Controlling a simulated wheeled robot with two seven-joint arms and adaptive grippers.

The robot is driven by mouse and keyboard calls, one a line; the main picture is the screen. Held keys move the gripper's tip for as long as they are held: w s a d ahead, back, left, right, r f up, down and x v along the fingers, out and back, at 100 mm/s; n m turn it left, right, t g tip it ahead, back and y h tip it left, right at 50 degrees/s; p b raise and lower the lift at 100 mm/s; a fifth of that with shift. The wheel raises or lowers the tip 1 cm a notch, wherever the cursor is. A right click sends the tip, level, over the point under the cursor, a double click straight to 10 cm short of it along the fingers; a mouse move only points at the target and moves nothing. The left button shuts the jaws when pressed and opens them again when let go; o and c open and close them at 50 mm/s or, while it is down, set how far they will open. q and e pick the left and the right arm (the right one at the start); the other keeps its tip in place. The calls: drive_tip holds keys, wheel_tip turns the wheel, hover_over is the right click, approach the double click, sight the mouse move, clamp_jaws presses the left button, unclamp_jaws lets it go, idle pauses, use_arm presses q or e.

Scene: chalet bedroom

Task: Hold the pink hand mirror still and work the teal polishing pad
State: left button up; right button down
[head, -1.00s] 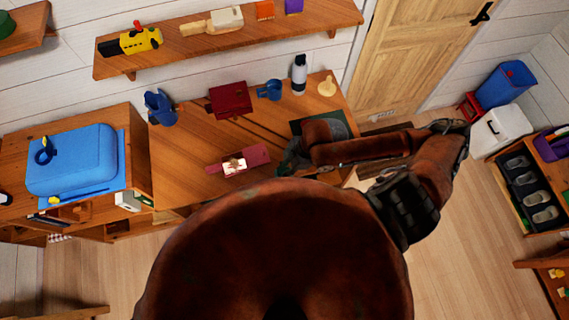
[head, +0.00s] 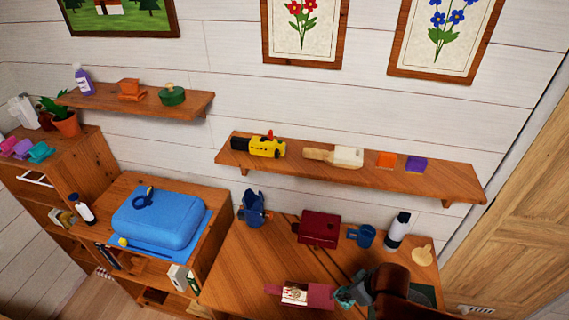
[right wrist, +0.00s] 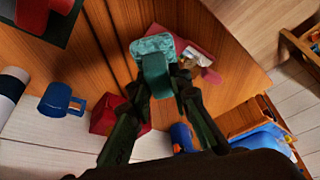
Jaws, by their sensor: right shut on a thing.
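The pink hand mirror (head: 320,297) lies on the wooden desk at the bottom of the head view, with a pale patterned panel. It also shows in the right wrist view (right wrist: 211,76), partly behind my gripper. My right gripper (head: 357,287) is at the mirror's right end in the head view. In the right wrist view my right gripper (right wrist: 160,88) is shut on the teal polishing pad (right wrist: 152,45), holding it by its block-like grip. The pad overlaps the mirror's end there; I cannot tell whether they touch. My left gripper is not in view.
Behind the mirror on the desk stand a blue figure (head: 252,210), a dark red box (head: 318,229), a blue mug (head: 362,236) and a white bottle with a dark top (head: 397,230). A wall shelf (head: 440,186) hangs above. A blue case (head: 158,217) sits to the left.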

drive_tip(key=w+d+r+m+h+b, duration=0.1)
drive_tip(key=w+r+m+h+b, duration=0.2)
drive_tip(key=w+r+m+b, duration=0.2)
drive_tip(key=shift+w+r+m+t, duration=0.4)
drive_tip(key=shift+w+r+m, duration=0.4)
drive_tip(key=shift+w+m, duration=0.65)
drive_tip(key=shift+s, duration=0.1)
